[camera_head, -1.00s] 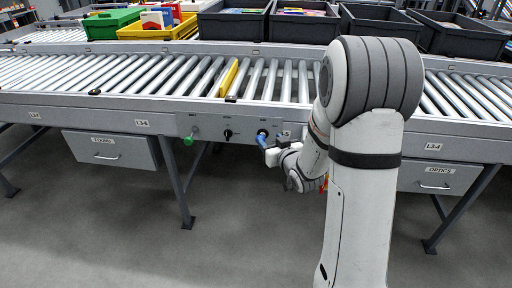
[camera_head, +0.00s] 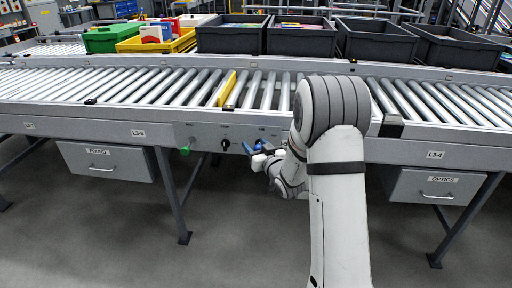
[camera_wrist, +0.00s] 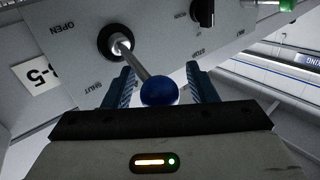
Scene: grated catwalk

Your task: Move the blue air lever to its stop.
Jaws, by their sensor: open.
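The air lever is a metal rod (camera_wrist: 137,62) with a blue ball knob (camera_wrist: 159,91). In the wrist view it rises from a round black collar (camera_wrist: 115,42) on the grey panel, near labels reading OPEN and SHUT. My gripper (camera_wrist: 160,70) is open, its two dark blue fingers on either side of the knob. A narrow gap seems to show on each side; contact is hard to judge. In the head view my gripper (camera_head: 254,147) is at the conveyor's front panel, and it hides most of the lever. The lever's exact angle cannot be told there.
A black knob (camera_head: 225,144) and a green knob (camera_head: 185,150) sit left of the lever on the panel. Drawers (camera_head: 108,160) and (camera_head: 436,186) hang below the conveyor. A yellow bar (camera_head: 227,88) crosses the rollers. Dark bins (camera_head: 232,36) stand behind.

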